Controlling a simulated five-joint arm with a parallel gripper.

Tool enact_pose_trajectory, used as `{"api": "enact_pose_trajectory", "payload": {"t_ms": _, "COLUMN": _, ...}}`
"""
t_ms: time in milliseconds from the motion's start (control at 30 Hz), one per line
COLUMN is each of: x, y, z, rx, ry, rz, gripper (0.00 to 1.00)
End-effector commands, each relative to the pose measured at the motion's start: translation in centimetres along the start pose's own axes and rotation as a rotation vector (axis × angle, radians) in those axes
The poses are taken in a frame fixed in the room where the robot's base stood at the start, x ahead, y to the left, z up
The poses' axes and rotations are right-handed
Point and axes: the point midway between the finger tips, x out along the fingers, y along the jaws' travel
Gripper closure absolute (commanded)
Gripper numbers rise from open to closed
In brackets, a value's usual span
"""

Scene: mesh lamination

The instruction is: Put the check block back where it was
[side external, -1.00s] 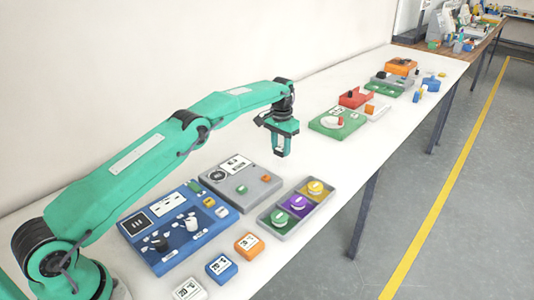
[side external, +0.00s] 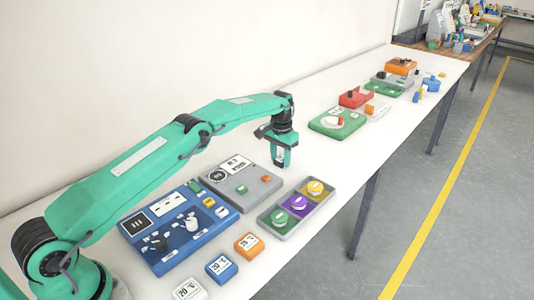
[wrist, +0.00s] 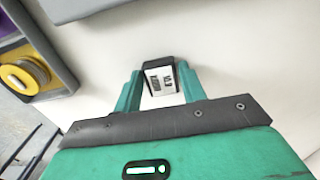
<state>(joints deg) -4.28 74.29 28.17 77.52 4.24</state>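The check block (wrist: 159,79), a small dark block with a white printed label, sits between the two fingers of my gripper (wrist: 159,88) in the wrist view. The fingers appear closed on its sides. In the side external view my gripper (side external: 281,163) is over the white table, just beyond the right corner of the grey device (side external: 240,178) with a printed display. A white patch shows between the fingers there. Whether the block's underside touches the table cannot be told.
A blue panel (side external: 160,259) and labelled blocks, orange (side external: 249,245), blue (side external: 221,267) and white (side external: 190,289), are nearer my base. A green device (side external: 337,122) stands beyond; bare table lies between.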

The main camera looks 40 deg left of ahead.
Motion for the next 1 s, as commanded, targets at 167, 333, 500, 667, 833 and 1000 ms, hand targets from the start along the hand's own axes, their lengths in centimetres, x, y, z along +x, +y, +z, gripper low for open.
{"api": "enact_pose_trajectory", "payload": {"t_ms": 167, "x": 0.0, "y": 0.0, "z": 0.0, "rx": 0.0, "ry": 0.0, "rz": 0.0, "gripper": 0.43}}
{"api": "enact_pose_trajectory", "payload": {"t_ms": 333, "x": 0.0, "y": 0.0, "z": 0.0, "rx": 0.0, "ry": 0.0, "rz": 0.0, "gripper": 0.43}}
{"api": "enact_pose_trajectory", "payload": {"t_ms": 500, "x": -0.5, "y": 0.0, "z": 0.0, "rx": 0.0, "ry": 0.0, "rz": 0.0, "gripper": 0.43}}
{"api": "enact_pose_trajectory", "payload": {"t_ms": 667, "x": -1.8, "y": 0.0, "z": -0.1, "rx": 0.0, "ry": 0.003, "rz": 0.0, "gripper": 0.43}}
{"api": "enact_pose_trajectory", "payload": {"t_ms": 833, "x": -4.0, "y": 0.0, "z": -0.1, "rx": 0.0, "ry": 0.003, "rz": 0.0, "gripper": 0.43}}
{"api": "enact_pose_trajectory", "payload": {"t_ms": 1000, "x": -6.0, "y": 0.0, "z": -0.1, "rx": 0.0, "ry": 0.001, "rz": 0.0, "gripper": 0.43}}
